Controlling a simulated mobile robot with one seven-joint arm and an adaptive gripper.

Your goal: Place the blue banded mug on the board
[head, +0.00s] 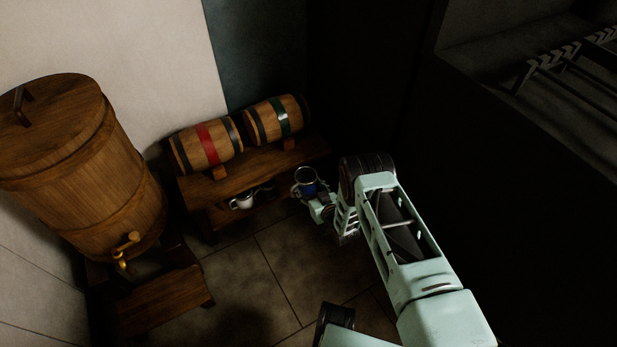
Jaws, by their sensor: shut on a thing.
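The blue banded mug (305,188) is pale metal or enamel with a dark blue band. It is in front of the right part of the low wooden barrel stand. My gripper (313,199) is shut on this mug, reaching in from the right; the fingertips are small and partly hidden. The mug looks upright, and I cannot tell whether it touches anything below. A wooden board (222,216) forms the low shelf under the barrels. Its right part is dark and partly hidden behind the mug.
A white mug (242,201) stands on the low shelf, with a dark object (265,190) beside it. Two barrels, one red-banded (207,143) and one green-banded (281,118), lie on top. A large tapped barrel (85,165) stands left. Tiled floor (245,275) in front is clear.

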